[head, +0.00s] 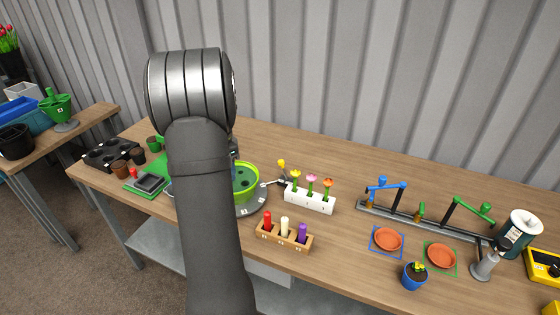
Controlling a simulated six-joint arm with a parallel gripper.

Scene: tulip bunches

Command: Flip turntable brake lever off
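The turntable (262,205) is a grey disc on the table, partly hidden behind my arm. A green bowl-like pot (253,190) with a dark green inside and dark holes stands on it. A thin grey lever-like part (272,183) sticks out at the turntable's right side, towards the white flower block. A yellow-tipped stalk (282,164) rises near its end; I cannot tell whether it belongs to the lever. The lever's setting is too small to read. My arm reaches up and over the turntable's left part. My gripper is hidden behind my own arm.
A white block (310,201) with several flowers stands right of the turntable. A wooden holder (284,237) with red, cream and purple pegs stands in front. A grey rail (425,222) with blue and green arms lies farther right. Black pots tray (110,152) is left.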

